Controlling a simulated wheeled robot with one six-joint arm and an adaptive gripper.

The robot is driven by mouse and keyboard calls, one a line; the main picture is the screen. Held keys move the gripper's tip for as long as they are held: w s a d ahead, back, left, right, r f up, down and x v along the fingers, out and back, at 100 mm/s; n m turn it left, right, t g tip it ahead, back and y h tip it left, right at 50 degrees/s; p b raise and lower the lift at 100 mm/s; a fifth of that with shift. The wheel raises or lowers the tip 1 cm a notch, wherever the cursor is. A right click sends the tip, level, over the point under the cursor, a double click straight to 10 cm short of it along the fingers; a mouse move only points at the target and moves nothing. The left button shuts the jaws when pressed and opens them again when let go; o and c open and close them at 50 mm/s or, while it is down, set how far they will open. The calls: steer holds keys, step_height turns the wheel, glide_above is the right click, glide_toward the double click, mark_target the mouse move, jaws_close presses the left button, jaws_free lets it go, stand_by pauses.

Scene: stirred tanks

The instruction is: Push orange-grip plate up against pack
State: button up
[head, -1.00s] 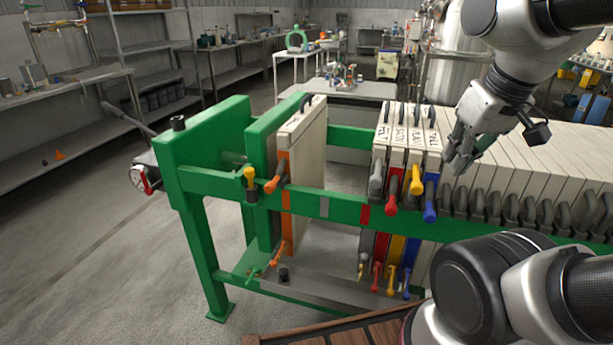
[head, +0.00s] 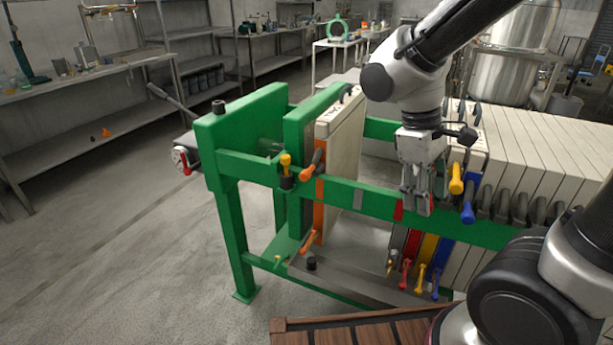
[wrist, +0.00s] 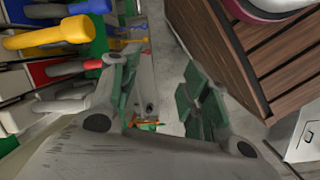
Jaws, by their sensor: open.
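The orange-grip plate (head: 342,135) is a pale upright plate with an orange edge and orange handles. It stands near the left end of the green frame, beside a green end plate. The pack (head: 545,150) of pale upright plates stands to the right, with a wide gap between them. At its left end are plates with a yellow handle (head: 457,180) and a blue handle (head: 468,212). My gripper (head: 416,205) is open and empty, pointing down in front of the green rail, hiding the red and grey handles. The wrist view shows its fingers (wrist: 160,98) apart and a red handle (wrist: 68,67) beside them.
The green rail (head: 375,203) runs along the front of the plates. A lower grey tray (head: 340,284) lies beneath. A brown slatted wooden surface (head: 370,332) is at the front, also close on the right in the wrist view (wrist: 215,50). Floor at left is clear.

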steer(key=w+a+f+n+t+h, duration=0.2)
steer(key=w+a+f+n+h, duration=0.4)
steer(key=n+h, duration=0.25)
steer(key=n+t+y, duration=0.2)
steer(key=n+t, duration=1.3)
steer(key=n, duration=0.1)
glide_toward(303, 178)
steer(key=x, duration=0.9)
steer(key=shift+w+d, duration=0.2)
steer(key=shift+w, duration=0.15)
steer(key=shift+w+d, duration=0.25)
steer(key=shift+w, duration=0.3)
jaws_close()
